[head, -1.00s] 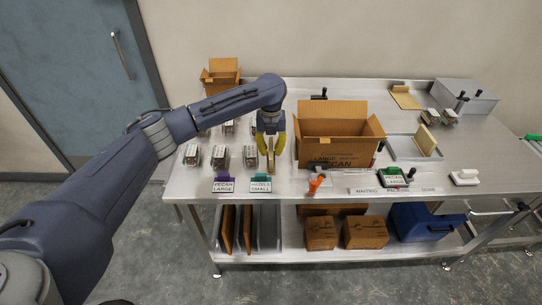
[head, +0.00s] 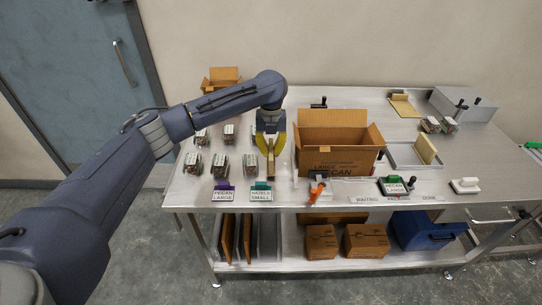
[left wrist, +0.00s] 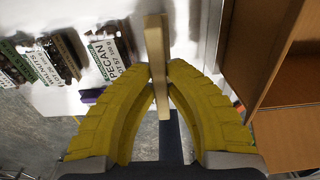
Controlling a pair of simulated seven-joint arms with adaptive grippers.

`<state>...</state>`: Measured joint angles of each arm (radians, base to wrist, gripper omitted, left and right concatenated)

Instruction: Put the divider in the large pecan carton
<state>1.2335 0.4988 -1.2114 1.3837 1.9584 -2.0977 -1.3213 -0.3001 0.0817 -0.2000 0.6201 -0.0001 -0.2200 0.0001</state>
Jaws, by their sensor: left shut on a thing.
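My left gripper (head: 270,150) points down over the table, just left of the large pecan carton. It is shut on a thin tan divider (head: 270,168), seen nearly edge-on. In the left wrist view the divider (left wrist: 155,50) stands between the yellow fingers (left wrist: 160,85). The large pecan carton (head: 340,161) is brown, stands upright with its top flaps open, and is marked LARGE and PECAN. Its wall also shows at the right of the left wrist view (left wrist: 285,140). The divider is outside the carton, and the carton's floor is hidden. My right gripper is not in view.
An orange-handled tool (head: 317,190) lies before the carton. A metal tray (head: 402,158) is at its right. A smaller open carton (head: 220,80) stands behind.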

